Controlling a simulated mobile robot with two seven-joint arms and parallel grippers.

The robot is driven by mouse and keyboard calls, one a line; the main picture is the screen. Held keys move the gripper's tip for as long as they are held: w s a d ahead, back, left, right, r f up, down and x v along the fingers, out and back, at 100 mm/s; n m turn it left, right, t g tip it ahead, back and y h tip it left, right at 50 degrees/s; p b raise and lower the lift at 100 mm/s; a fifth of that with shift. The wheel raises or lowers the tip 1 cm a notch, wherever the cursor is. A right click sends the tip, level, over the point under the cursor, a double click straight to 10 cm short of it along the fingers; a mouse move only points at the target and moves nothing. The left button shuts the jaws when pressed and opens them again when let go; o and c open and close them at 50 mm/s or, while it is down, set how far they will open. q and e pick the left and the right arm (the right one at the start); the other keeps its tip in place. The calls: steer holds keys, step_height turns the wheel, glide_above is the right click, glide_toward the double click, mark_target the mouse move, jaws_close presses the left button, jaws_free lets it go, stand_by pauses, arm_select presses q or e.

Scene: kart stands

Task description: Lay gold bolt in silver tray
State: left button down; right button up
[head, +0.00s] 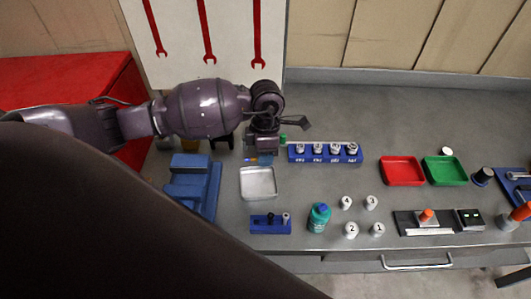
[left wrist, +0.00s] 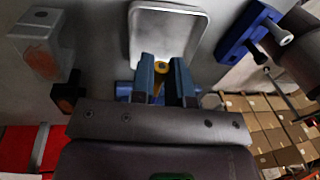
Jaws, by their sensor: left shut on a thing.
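The silver tray (head: 258,183) lies on the grey bench and looks empty. It also shows at the top of the left wrist view (left wrist: 168,30). My left gripper (head: 265,158) is just behind the tray's far edge in the head view. In the left wrist view its blue fingers (left wrist: 165,72) are shut on the gold bolt (left wrist: 161,67), whose round yellow end shows between the fingertips. The rest of the bolt is hidden by the fingers. The gripper's tips overlap the tray's near edge in that view; I cannot tell the height between them. My right gripper is not in view.
A blue block with two bolts (head: 270,225) stands in front of the tray, and a blue vise-like fixture (head: 190,185) to its left. A blue rack of silver parts (head: 325,155), a teal bottle (head: 319,217), a red tray (head: 402,171) and a green tray (head: 440,170) stand right.

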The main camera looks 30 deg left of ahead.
arm_select(q)
steer(key=shift+f+b, duration=1.3)
steer(key=shift+f, duration=1.1)
